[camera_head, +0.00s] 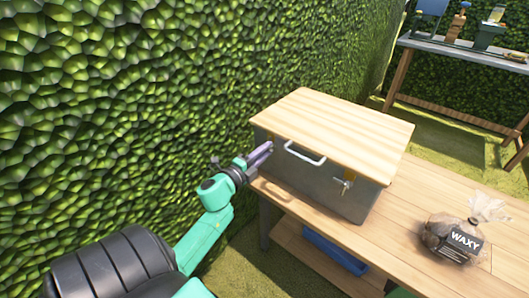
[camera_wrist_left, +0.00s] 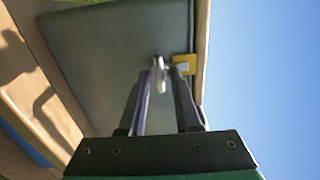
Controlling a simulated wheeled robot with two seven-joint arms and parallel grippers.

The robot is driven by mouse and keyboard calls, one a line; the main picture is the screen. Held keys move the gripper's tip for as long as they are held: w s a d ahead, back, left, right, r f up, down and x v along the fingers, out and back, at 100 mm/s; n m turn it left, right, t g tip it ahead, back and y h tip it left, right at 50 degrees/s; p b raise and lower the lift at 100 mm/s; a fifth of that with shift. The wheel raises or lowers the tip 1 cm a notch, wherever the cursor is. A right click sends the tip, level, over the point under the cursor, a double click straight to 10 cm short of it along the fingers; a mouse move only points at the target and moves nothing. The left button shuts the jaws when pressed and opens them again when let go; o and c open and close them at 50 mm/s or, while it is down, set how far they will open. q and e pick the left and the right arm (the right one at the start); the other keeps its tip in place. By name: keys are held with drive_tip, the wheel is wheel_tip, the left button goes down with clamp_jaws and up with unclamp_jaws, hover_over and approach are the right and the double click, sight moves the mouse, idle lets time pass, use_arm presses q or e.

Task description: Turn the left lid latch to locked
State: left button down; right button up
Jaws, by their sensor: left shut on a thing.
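A grey box (camera_head: 318,185) with a light wooden lid (camera_head: 340,130) stands on the wooden table, lid down. My left gripper (camera_head: 267,149) is at the left part of the box front, just under the lid edge. In the left wrist view its fingers (camera_wrist_left: 166,74) are closed around the small metal left latch (camera_wrist_left: 160,76), beside a yellow plate (camera_wrist_left: 184,64) near the lid edge. In the head view the gripper hides this latch, and its turn angle is hard to read. The right latch (camera_head: 342,185) shows clear of the gripper. My right gripper is not in view.
A white handle (camera_head: 305,154) is on the box front between the latches. A bag labelled WAXY (camera_head: 452,240) sits on the table (camera_head: 400,255) at right. A blue bin (camera_head: 335,250) is below. A tall hedge (camera_head: 150,90) rises close behind my left arm.

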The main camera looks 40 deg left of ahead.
use_arm(q)
drive_tip(key=shift+f, duration=0.1)
drive_tip(key=c, duration=0.6)
unclamp_jaws()
drive_tip(key=s, duration=1.4)
drive_tip(key=shift+s+d, duration=0.2)
drive_tip(key=shift+s, duration=0.1)
